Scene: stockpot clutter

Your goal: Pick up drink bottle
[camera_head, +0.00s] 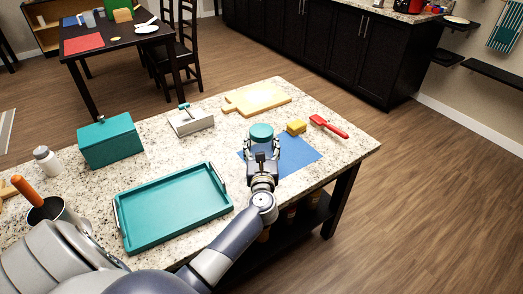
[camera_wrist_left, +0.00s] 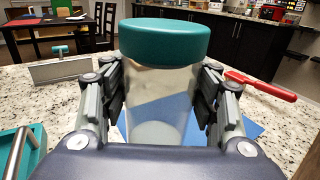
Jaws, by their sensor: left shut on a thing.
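My left gripper (camera_head: 262,155) is shut on a clear, wide container with a teal lid (camera_head: 261,132), over the blue mat (camera_head: 298,158). In the left wrist view, the container (camera_wrist_left: 155,110) stands upright between the two fingers (camera_wrist_left: 160,105), its lid above them. Its base is partly hidden by the gripper, so I cannot tell if it touches the mat. A white bottle with a grey cap (camera_head: 47,161) stands upright at the counter's left, far from the gripper. I cannot tell for sure which of the two is the drink bottle. My right gripper is not in view.
A teal tray (camera_head: 180,238) lies left of my gripper on the speckled counter. A yellow sponge (camera_head: 296,127) and red brush (camera_head: 329,126) are close on the right. Behind are a cutting board (camera_head: 257,98), a grey box (camera_head: 191,122) and a teal box (camera_head: 110,142).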

